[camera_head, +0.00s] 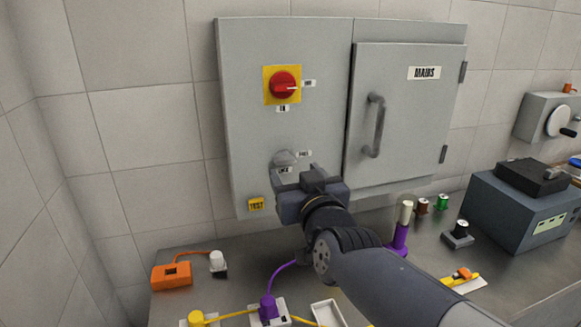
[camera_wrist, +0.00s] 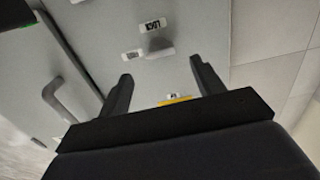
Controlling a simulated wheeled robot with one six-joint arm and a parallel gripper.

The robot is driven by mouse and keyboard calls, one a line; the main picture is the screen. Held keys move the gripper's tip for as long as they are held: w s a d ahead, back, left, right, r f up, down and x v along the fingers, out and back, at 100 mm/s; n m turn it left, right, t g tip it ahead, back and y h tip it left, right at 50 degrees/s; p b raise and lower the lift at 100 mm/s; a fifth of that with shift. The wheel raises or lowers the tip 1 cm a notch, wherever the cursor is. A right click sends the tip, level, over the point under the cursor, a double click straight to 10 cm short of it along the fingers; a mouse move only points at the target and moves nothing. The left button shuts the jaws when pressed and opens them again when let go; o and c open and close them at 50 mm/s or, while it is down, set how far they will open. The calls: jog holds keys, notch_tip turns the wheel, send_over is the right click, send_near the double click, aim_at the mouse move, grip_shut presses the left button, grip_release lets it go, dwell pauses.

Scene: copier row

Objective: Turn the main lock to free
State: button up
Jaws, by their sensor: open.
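The main lock (camera_head: 285,158) is a small grey knob low on the grey cabinet's left part. A FREE label (camera_head: 304,153) is at its right and a LOCK label (camera_head: 284,170) below it. In the wrist view, turned about upside down, the lock knob (camera_wrist: 158,49) lies beyond the fingertips, between the LOCK label (camera_wrist: 153,25) and the other label (camera_wrist: 132,56). Which way it points is unclear. My gripper (camera_head: 288,183) is just below and in front of the knob. In the wrist view my gripper (camera_wrist: 160,70) is open and empty, its fingers apart from the knob.
A red rotary switch (camera_head: 283,85) on a yellow plate sits above the lock. The MAINS door (camera_head: 410,125) with a bar handle (camera_head: 374,125) is at the right. A yellow TEST label (camera_head: 256,204) is lower left. Plugs, cords and a grey box (camera_head: 515,210) stand on the bench below.

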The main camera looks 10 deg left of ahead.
aim_at(287, 160)
jog(key=shift+v, duration=2.35)
jog(key=x, duration=1)
jog(key=shift+w+a, duration=0.15)
jog(key=shift+w, duration=0.3)
jog(key=shift+m, duration=0.3)
